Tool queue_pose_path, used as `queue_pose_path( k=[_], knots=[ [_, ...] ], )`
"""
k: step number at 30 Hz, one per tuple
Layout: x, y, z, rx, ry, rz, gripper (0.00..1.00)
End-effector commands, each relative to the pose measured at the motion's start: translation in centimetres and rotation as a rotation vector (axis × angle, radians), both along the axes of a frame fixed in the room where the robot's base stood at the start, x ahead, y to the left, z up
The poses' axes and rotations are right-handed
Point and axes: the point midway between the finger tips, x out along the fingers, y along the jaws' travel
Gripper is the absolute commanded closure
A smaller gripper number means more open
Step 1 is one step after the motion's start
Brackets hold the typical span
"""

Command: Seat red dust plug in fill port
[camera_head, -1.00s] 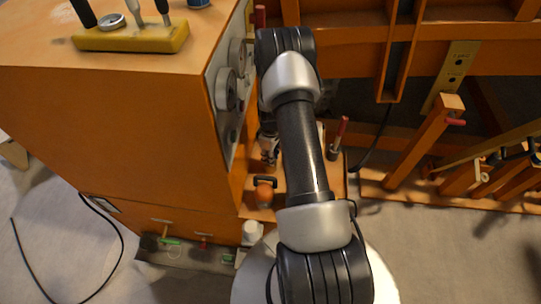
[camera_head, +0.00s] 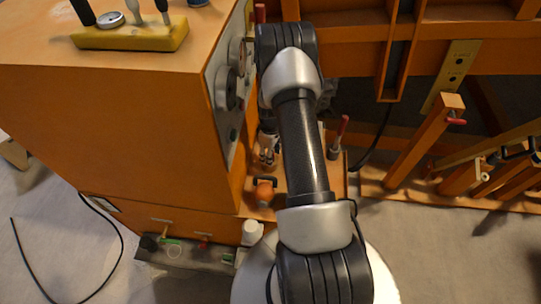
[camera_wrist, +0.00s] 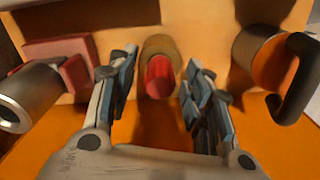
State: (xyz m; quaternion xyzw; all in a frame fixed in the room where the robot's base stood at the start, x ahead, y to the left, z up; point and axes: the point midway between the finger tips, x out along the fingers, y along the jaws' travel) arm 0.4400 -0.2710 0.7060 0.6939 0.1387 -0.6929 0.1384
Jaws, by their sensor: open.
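The red plug (camera_wrist: 160,78) shows in the middle of the wrist view. Its far end is at a round tan-brown collar (camera_wrist: 157,46) that looks like the fill port. I cannot tell how deep the plug sits in it. My gripper (camera_wrist: 161,68) is open, with one finger on each side of the plug and a visible gap on both sides. In the head view my gripper (camera_head: 268,148) is partly hidden behind my arm, beside the orange cabinet, and the plug cannot be made out.
An orange fitting with a dark handle (camera_wrist: 285,65) stands close on the right. A grey metal cylinder (camera_wrist: 32,95) and a red block (camera_wrist: 62,52) are on the left. The orange cabinet (camera_head: 120,110) bounds the left side; orange beams (camera_head: 425,140) stand right.

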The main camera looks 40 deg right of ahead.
Motion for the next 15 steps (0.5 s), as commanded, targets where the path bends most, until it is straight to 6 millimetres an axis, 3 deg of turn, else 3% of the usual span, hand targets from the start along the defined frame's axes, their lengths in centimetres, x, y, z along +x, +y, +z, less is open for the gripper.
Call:
queue_pose_path(
  k=[9, 15],
  knots=[
    [0.1, -0.1, 6.9, -0.003, -0.004, 0.0, 0.54],
    [0.0, 0.0, 9.8, -0.001, 0.0, 0.0, 0.54]
  ],
)
